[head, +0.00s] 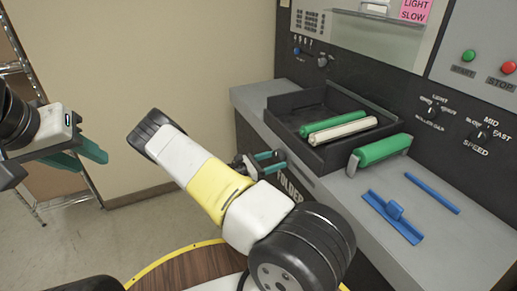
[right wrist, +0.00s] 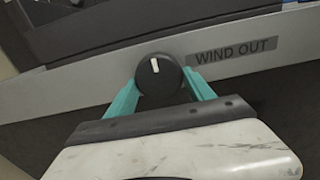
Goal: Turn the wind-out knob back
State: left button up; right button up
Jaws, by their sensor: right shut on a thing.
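The wind-out knob (right wrist: 158,84) is a round black knob with a white mark pointing nearly straight up, tilted slightly left. It sits on a light grey edge strip, left of the WIND OUT label (right wrist: 236,50). My right gripper (right wrist: 160,92) has its teal fingers on both sides of the knob, shut on it. In the head view my right gripper (head: 277,160) is at the front edge of the grey bench; the knob is hidden there. My left gripper (head: 90,156) is at the far left with its fingers apart, empty, away from the bench.
A black tray (head: 285,108) on the bench (head: 432,238) holds a green and a cream roller. A green roller (head: 380,150), a blue squeegee-like tool (head: 393,217) and a blue rod (head: 432,192) lie to its right. A metal rack (head: 22,70) stands at the left.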

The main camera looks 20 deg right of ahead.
dwell(0.5)
jog(key=o, duration=1.3)
jog(key=shift+o, duration=0.2)
jog(key=a, duration=0.8)
jog(key=shift+s, duration=0.3)
